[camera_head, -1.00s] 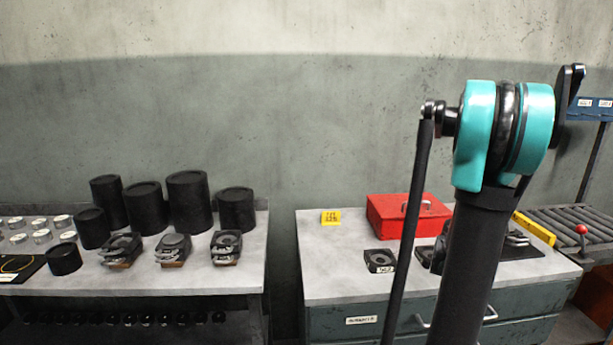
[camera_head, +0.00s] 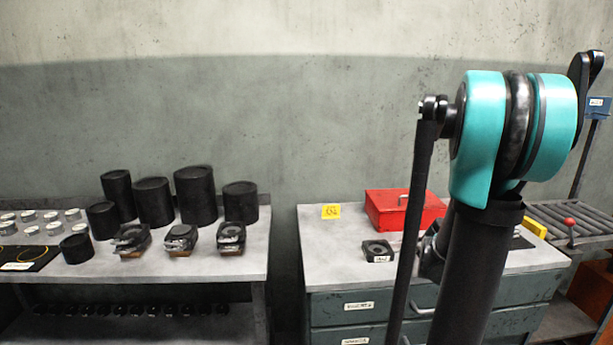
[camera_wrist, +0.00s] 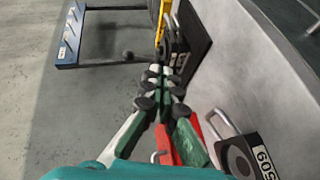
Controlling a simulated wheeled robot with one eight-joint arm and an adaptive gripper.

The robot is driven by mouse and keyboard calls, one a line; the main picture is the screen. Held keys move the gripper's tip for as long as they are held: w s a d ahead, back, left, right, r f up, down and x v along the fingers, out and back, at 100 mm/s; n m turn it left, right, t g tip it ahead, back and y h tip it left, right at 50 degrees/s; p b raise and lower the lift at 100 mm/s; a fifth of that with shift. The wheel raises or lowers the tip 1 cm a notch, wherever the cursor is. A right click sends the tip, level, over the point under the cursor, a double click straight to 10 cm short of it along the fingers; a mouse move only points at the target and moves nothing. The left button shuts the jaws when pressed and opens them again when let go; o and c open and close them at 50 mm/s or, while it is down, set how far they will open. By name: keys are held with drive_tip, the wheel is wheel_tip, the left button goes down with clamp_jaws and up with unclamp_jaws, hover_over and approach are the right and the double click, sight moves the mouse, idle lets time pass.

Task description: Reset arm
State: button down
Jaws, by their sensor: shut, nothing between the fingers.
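My gripper (camera_wrist: 160,76) shows in the wrist view, its green and white fingers closed together with nothing between them. Beyond the fingertips the wrist view shows the grey bench top, a dark mat and the floor. In the head view my arm stands upright at the right, with its teal joint high above the bench; the gripper itself is hidden there.
Black cylinders (camera_head: 196,195) and several dies stand on the left bench (camera_head: 150,270). A roller conveyor (camera_head: 568,217) is at far right. A gap separates the benches.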

drive_tip(key=s+a+f+m+g+y, duration=0.1)
drive_tip(key=s+a+f+y, duration=0.3)
drive_tip(key=a, duration=0.7)
drive_tip(key=s+a+f+m+g+y, duration=0.1)
drive_tip(key=s+a+f+m+y, duration=0.1)
drive_tip(key=s+a+f+y, duration=0.2)
drive_tip(key=s+a+f+m+g+y, duration=0.1)
drive_tip(key=s+a+f+y, duration=0.3)
drive_tip(key=a, duration=1.4)
drive_tip(key=s+f+g, duration=0.1)
drive_tip(key=s+f, duration=0.3)
drive_tip(key=s, duration=0.3)
drive_tip(key=shift+s+a+f+m+y, duration=0.15)
drive_tip(key=shift+a+f+m+y, duration=0.1)
drive_tip(key=shift+f+m+y, duration=0.05)
